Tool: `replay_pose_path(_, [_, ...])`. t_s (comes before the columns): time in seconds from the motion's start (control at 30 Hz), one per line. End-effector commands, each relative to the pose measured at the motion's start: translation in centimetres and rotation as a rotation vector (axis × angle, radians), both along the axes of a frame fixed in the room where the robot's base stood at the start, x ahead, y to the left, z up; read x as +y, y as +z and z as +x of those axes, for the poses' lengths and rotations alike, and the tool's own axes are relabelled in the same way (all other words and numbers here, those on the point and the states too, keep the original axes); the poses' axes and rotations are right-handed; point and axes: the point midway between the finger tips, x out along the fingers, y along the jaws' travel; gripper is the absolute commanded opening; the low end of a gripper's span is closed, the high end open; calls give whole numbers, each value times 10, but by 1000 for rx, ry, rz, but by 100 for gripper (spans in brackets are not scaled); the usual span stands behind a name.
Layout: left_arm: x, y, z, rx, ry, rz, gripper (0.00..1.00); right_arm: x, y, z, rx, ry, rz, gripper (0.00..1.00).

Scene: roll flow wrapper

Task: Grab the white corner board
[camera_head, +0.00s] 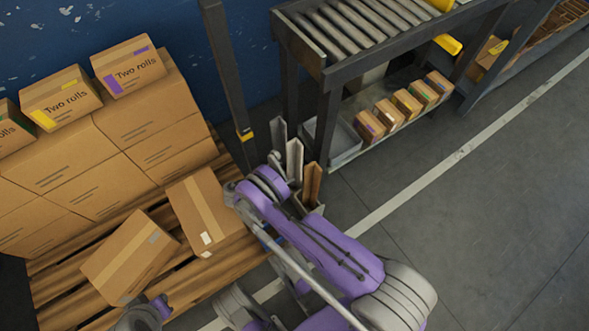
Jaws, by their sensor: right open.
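The white corner board (295,161) stands upright among other corner boards, between a grey one (278,134) and a brown one (313,182). Its lower part is hidden behind my right arm. My right gripper (273,173) is at the end of the purple arm, right beside the boards. It is open, and its fingers are largely hidden by the wrist. I cannot tell whether it touches the white board. A bit of my left arm shows at the bottom left edge, but its gripper is not in view.
A wooden pallet (68,283) bears stacked cartons (132,115) and two loose boxes on the left. A dark post (224,65) stands behind the boards. A roller conveyor (350,32) with small boxes beneath is at the top. The grey floor (480,220) on the right is clear.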

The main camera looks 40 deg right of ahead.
Motion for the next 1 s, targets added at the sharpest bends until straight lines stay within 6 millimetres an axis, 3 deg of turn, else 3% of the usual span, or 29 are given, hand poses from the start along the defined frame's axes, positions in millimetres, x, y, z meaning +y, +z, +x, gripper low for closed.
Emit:
replay_pose_path(0.17, [0, -4, 1, 0, 0, 0, 0, -13, -5, -2, -1, -1, 0, 95])
replay_pose_path(0.4, [0, -11, 2, -1, 0, 0, 0, -45, -18, -7, -1, -1, 0, 95])
replay_pose_path(0.67, [0, -11, 2, -1, 0, 0, 0, -50, -20, -7, 0, 1, 1, 95])
replay_pose_path(1.0, [0, -11, 2, -1, 0, 0, 0, -50, -20, -7, -1, 1, 1, 37])
